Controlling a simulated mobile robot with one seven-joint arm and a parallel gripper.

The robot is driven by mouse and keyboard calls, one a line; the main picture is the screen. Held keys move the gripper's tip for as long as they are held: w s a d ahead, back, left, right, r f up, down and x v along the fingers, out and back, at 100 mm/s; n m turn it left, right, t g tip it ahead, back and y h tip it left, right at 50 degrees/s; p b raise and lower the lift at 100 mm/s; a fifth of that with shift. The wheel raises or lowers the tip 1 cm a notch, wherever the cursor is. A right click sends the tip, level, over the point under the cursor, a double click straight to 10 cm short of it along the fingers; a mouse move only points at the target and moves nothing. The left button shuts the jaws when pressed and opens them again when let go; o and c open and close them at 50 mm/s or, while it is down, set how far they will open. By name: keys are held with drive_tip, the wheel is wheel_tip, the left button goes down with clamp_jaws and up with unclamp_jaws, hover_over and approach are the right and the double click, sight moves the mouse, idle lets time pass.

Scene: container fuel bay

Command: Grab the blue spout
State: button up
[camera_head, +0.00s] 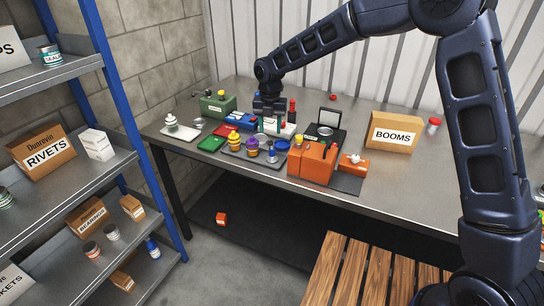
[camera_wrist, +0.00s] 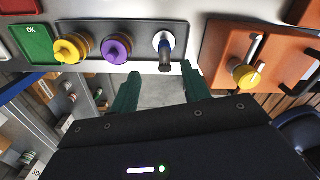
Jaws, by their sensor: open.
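The blue spout (camera_head: 272,155) stands at the right end of a dark grey tray (camera_head: 232,153) on the metal bench. The spout appears just beyond the fingertips, roughly in line with the gap. In the head view my gripper (camera_head: 268,120) is above and behind the tray.
An orange fuel can (camera_head: 312,162) stands close right of the tray. A green box (camera_head: 217,105), a blue case (camera_head: 238,120) and a green card (camera_head: 211,143) are left and behind. A BOOMS carton (camera_head: 392,133) is farther right. The bench's right front is clear.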

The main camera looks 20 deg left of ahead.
sight(272, 148)
wheel_tip(272, 148, down, 6)
drive_tip(key=shift+r, duration=0.25)
drive_tip(key=shift+d+f, duration=0.2)
drive_tip(key=shift+f, duration=1.1)
drive_tip(key=shift+d+f, duration=0.2)
drive_tip(key=shift+f, duration=1.1)
drive_tip(key=shift+c, duration=0.5)
clamp_jaws()
